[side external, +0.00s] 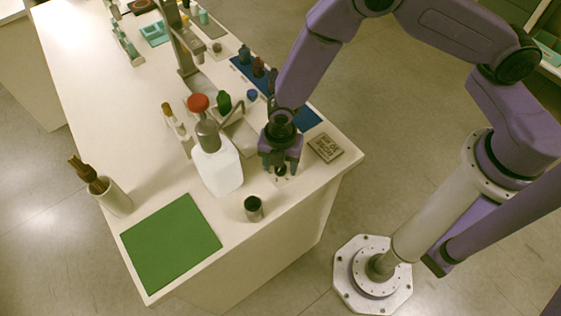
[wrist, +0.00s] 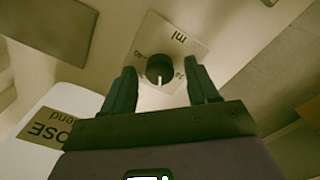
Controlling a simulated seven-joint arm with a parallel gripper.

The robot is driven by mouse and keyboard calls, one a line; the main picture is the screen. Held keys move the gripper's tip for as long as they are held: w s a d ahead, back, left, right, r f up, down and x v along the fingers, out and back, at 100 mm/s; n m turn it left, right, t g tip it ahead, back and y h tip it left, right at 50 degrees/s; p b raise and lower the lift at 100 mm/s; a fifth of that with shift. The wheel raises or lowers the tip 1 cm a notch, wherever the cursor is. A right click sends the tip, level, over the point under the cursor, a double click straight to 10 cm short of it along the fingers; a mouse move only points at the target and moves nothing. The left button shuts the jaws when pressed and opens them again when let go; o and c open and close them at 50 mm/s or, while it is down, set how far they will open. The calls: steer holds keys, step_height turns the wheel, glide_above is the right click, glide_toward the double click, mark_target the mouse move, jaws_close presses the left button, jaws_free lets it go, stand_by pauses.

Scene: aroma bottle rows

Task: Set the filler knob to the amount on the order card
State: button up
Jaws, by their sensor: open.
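The filler knob (wrist: 160,68) is a round black dial with a white pointer line. It sits on a pale plate (wrist: 184,40) marked "ml" with small numbers around it. The pointer faces the bottom of the wrist view, toward my gripper; the numbers are too small to read surely. My gripper (wrist: 162,84) is open, with one finger on each side of the knob; I cannot tell whether they touch it. In the side view my gripper (side external: 280,166) hangs over the knob and mostly hides it. A small tan card with dark lettering (side external: 325,147) lies to its right, its text unreadable.
A white pump bottle (side external: 218,170) with a red top stands close left of my gripper. A metal cup (side external: 253,208) stands in front, near a green mat (side external: 171,243). Small coloured bottles (side external: 258,67) stand behind. The table edge is close on the right.

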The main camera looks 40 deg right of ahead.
steer(key=c, duration=1)
steer(key=shift+c, duration=0.2)
steer(key=m, duration=0.5)
steer(key=shift+m, duration=0.4)
steer(key=m, duration=0.5)
steer(key=shift+m, duration=0.4)
steer(key=o, duration=1)
